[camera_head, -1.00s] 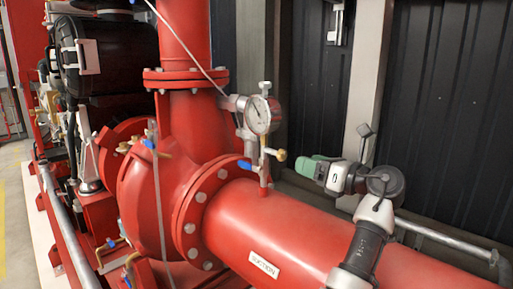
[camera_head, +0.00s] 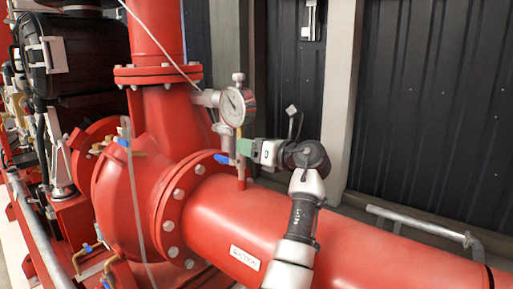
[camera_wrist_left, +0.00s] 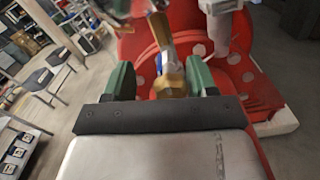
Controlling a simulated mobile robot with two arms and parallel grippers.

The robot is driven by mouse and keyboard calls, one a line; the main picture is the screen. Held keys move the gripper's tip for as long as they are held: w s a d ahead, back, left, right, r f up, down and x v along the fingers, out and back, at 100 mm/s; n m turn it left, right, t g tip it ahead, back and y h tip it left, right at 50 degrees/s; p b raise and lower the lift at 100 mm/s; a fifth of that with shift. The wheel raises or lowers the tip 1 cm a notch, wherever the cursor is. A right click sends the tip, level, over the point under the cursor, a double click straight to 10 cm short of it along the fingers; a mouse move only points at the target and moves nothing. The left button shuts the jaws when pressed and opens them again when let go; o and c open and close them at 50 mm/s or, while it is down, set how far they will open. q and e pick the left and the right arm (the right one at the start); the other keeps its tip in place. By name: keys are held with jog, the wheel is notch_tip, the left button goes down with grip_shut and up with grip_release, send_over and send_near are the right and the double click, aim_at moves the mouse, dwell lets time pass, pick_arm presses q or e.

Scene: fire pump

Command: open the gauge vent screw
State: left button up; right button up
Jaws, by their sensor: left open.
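A round white-faced pressure gauge (camera_head: 232,107) stands on a thin pipe stem above the red suction pipe. My left gripper (camera_head: 242,147), with green fingers, is just below and right of the gauge, at the stem. In the wrist view my left gripper (camera_wrist_left: 161,78) is open, one green finger on each side. A brass knob-like fitting (camera_wrist_left: 172,87), likely the vent screw, shows between the fingers, with a brass stem (camera_wrist_left: 160,30) beyond it. I cannot tell if a finger touches it. In the head view my gripper hides this fitting. My right gripper is not in view.
The large red suction pipe (camera_head: 215,215) with its bolted flange lies below my arm. The red pump casing (camera_head: 120,195) is at left. A grey rail (camera_head: 420,225) runs at right. A dark panelled wall (camera_head: 430,110) stands behind.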

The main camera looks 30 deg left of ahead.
pick_arm(q)
jog(key=shift+w, duration=0.5)
jog(key=shift+c, duration=0.3)
jog(key=c, duration=0.9)
jog(key=shift+o, duration=0.2)
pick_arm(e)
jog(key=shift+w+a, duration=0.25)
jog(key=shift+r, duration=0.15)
